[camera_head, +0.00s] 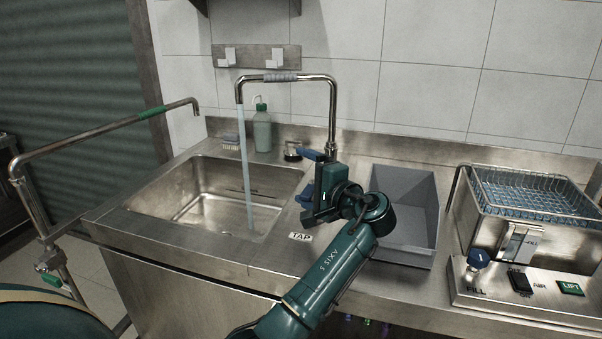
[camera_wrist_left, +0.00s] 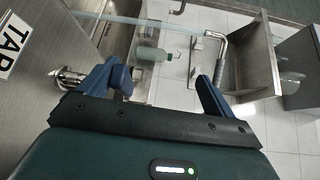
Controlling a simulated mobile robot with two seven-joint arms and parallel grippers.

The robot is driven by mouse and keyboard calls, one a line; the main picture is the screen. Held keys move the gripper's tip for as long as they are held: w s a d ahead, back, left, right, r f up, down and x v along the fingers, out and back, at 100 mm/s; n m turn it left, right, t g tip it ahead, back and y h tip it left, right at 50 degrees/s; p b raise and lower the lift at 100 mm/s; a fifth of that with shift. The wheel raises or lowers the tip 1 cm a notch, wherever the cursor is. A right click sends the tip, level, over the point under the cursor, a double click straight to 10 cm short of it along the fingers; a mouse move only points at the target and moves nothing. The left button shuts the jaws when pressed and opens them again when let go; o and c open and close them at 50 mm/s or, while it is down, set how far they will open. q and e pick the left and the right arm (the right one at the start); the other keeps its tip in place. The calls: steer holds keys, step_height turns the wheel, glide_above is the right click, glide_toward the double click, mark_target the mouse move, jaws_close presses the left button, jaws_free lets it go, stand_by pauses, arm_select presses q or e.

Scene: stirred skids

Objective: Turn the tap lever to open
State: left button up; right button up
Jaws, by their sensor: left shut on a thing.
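The chrome tap (camera_head: 333,115) stands at the back of the counter, its spout bent over the sink (camera_head: 190,200). A stream of water (camera_head: 245,165) runs from the spout into the basin. My left gripper (camera_head: 308,178) is just in front of the tap's base, right of the sink. A "TAP" label (camera_head: 300,236) lies in front of the gripper. My right gripper is not in view.
A grey bin (camera_head: 411,260) is right of my arm. Further right is a unit with a wire basket (camera_head: 525,190) and a FILL knob (camera_head: 478,258). A green-capped bottle (camera_head: 262,130) stands behind the sink. A pipe with a green band (camera_head: 100,130) is at left.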

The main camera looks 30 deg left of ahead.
arm_select(q)
steer(key=shift+s+d+r+p, duration=0.2)
steer(key=shift+s+d+r, duration=0.1)
steer(key=shift+d, duration=0.55)
steer(key=shift+s+d+r+p, duration=0.25)
steer(key=shift+s+d, duration=0.05)
steer(key=shift+d, duration=0.5)
steer(key=shift+s+d+r+p, duration=0.2)
steer(key=shift+s+d+r, duration=0.1)
steer(key=shift+d, duration=0.55)
steer(key=shift+c, duration=0.7)
steer(key=shift+s+d, duration=0.15)
steer(key=shift+d, duration=0.2)
steer(key=c, duration=0.7)
steer(key=shift+s+f+p+v, duration=0.1)
steer(key=shift+f+p+v, duration=0.1)
steer(key=shift+v, duration=0.75)
steer(key=shift+s+f+p+v, duration=0.1)
steer(key=shift+p+v, duration=0.05)
steer(key=shift+v, duration=0.75)
steer(key=shift+f+p+v, duration=0.15)
steer(key=shift+p+v, duration=0.05)
steer(key=shift+v, duration=0.75)
